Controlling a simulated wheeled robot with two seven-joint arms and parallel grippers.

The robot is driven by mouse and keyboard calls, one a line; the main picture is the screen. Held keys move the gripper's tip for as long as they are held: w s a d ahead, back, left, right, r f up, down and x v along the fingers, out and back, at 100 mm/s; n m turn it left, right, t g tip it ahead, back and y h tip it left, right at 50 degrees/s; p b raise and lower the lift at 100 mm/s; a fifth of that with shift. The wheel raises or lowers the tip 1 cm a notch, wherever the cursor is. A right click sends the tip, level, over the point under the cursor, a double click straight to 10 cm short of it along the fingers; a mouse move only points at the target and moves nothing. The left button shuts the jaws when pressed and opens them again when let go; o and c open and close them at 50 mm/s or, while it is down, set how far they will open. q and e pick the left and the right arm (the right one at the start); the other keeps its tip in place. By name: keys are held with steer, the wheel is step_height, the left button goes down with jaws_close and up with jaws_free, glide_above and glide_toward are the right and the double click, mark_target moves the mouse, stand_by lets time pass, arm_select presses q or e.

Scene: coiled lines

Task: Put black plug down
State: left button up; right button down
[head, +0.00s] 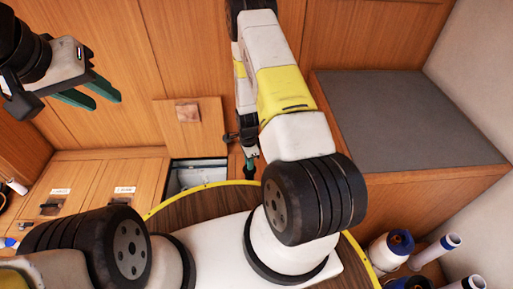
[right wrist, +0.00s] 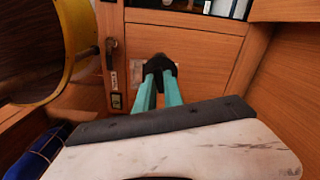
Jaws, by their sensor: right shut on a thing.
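The black plug (right wrist: 152,66) shows in the right wrist view as a dark shape at the tips of my right gripper (right wrist: 160,72). The green fingers are shut on it, in front of a wooden panel. I cannot tell whether the plug touches the panel. In the head view my right gripper (head: 249,170) is small and partly hidden by its own arm, beside an open compartment; the plug is not clear there. My left gripper (head: 96,93) is at the upper left of the head view, its green fingers apart and empty.
The open compartment (head: 198,178) has a raised wooden lid (head: 190,128). A grey-topped wooden box (head: 400,120) is at the right. Rolls and a blue-and-white spool (head: 390,248) lie at lower right.

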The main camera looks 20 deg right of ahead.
mark_target(255, 170)
steer(key=f+m, duration=0.1)
steer(key=f, duration=0.1)
steer(key=d+f+m, duration=0.1)
steer(key=s+d+f+m, duration=0.1)
steer(key=f, duration=0.1)
steer(key=shift+f+m, duration=0.35)
steer(key=shift+m, duration=0.05)
steer(key=w+d+f, duration=0.4)
steer(key=w+d, duration=0.5)
steer(key=w, duration=0.2)
steer(key=shift+w+d+f, duration=0.2)
steer(key=shift+d+f, duration=0.1)
steer(key=shift+f, duration=0.1)
steer(key=shift+f, duration=0.2)
steer(key=c, duration=1.5)
jaws_free()
steer(key=shift+o, duration=0.2)
